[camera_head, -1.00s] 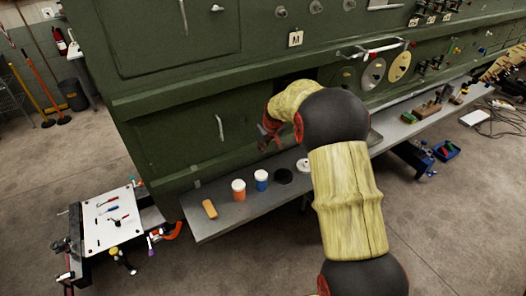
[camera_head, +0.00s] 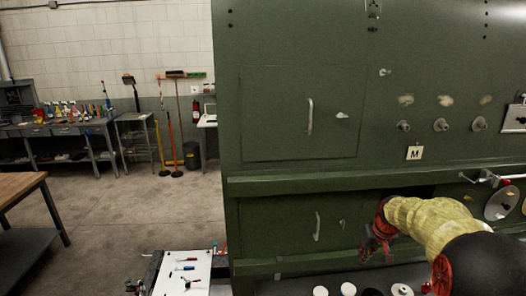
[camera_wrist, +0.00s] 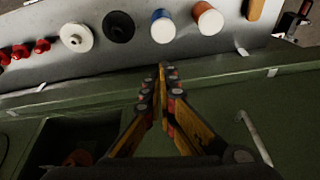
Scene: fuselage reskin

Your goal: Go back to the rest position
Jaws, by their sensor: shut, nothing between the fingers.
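My gripper (camera_head: 376,243) is in front of the lower part of the green fuselage panel (camera_head: 290,120) in the head view, at the end of my yellow-sleeved arm. In the wrist view my gripper (camera_wrist: 162,72) has its fingertips together with nothing between them. It points toward the grey shelf (camera_wrist: 100,75), apart from the items on it.
The shelf holds an orange-and-white jar (camera_wrist: 208,19), a blue-and-white jar (camera_wrist: 163,27), a black disc (camera_wrist: 118,27), a white disc (camera_wrist: 76,37) and red pieces (camera_wrist: 20,51). A handle (camera_head: 317,226) sticks out near my gripper. A white-topped tool cart (camera_head: 183,273) stands left; open floor lies beyond.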

